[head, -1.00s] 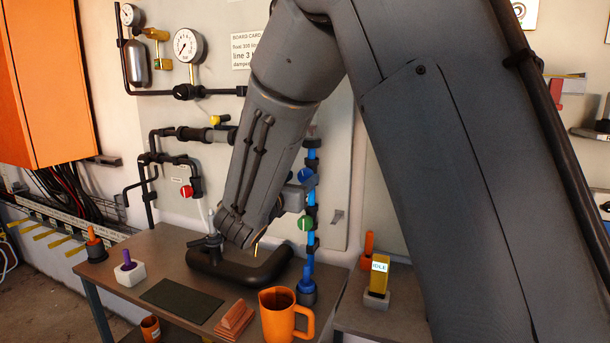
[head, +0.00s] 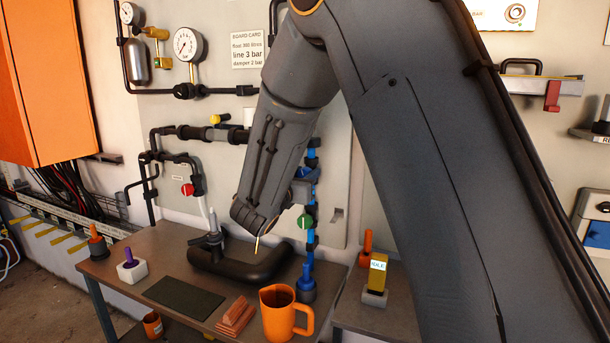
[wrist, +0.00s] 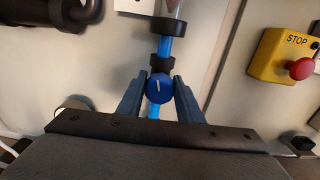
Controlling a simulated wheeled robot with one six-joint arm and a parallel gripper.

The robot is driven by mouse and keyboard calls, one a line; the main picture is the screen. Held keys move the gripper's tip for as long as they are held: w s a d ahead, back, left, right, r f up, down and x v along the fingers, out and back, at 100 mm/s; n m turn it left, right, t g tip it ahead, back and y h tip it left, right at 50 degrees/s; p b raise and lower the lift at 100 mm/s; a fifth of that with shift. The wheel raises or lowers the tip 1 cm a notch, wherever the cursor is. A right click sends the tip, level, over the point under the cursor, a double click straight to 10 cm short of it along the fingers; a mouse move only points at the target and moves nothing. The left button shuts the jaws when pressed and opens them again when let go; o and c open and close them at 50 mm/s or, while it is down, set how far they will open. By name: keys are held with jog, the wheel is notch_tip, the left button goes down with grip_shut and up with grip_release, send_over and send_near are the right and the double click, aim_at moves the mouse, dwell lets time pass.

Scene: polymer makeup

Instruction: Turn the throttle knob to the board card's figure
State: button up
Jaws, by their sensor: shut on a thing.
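The blue round knob (wrist: 159,92) sits on the blue pipe line in the wrist view, its white mark standing nearly upright. My gripper (wrist: 160,84) is shut on it, one finger at each side. I see no scale around the knob.
A large gauge (head: 187,45) is left of the card. A green knob (head: 305,221) is lower on the blue pipe. A red stop button (wrist: 301,69) is on a yellow box at right in the wrist view. An orange jug (head: 283,315) stands on the bench.

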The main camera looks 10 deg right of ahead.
jog(key=shift+n, duration=0.7)
jog(key=o, duration=1)
jog(key=b+v, duration=0.2)
jog(key=v, duration=0.6)
jog(key=shift+w, duration=0.1)
